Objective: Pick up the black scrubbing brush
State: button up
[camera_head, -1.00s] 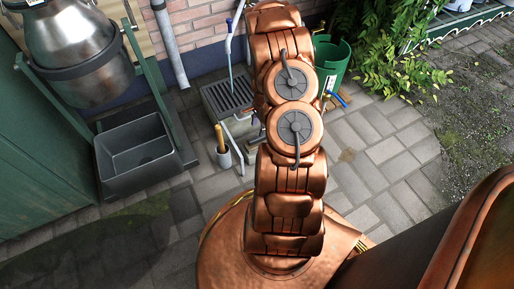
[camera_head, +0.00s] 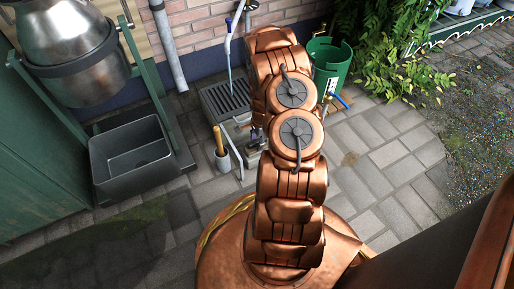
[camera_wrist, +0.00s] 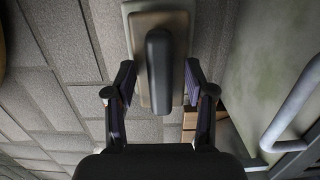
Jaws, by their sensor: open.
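The black scrubbing brush (camera_wrist: 158,72) is in the middle of the wrist view, seen from above. Its long dark body lies on a tan, wood-like block with a paler surface under it. My gripper (camera_wrist: 159,88) is open, with one dark finger to the left of the brush and the other to the right. Gaps show between both fingers and the black body, so I see no grip on it. In the head view my copper arm hides most of the gripper, and I cannot make out the brush there.
A grey grated drain basin (camera_head: 213,101) and a green bucket (camera_head: 346,64) stand by the brick wall. A white pot (camera_head: 223,161) with a wooden handle stands left of my arm. A grey tub (camera_head: 103,170) sits farther left. A pale bent pipe (camera_wrist: 293,112) is right in the wrist view.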

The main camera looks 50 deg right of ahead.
aim_at(256, 142)
jog(key=shift+c, duration=0.2)
grip_shut()
jog(key=shift+r, duration=0.15)
dwell(0.3)
jog(key=shift+r+p, duration=0.3)
notch_tip(256, 142, up, 3)
jog(key=shift+s+a+r+p, duration=0.1)
jog(key=shift+s+a+p, duration=0.05)
jog(key=shift+p, duration=0.85)
jog(key=s+a+r+p, duration=0.1)
jog(key=s+a+p, duration=0.3)
jog(key=s+a, duration=0.4)
jog(key=s, duration=0.5)
jog(key=shift+a, duration=0.35)
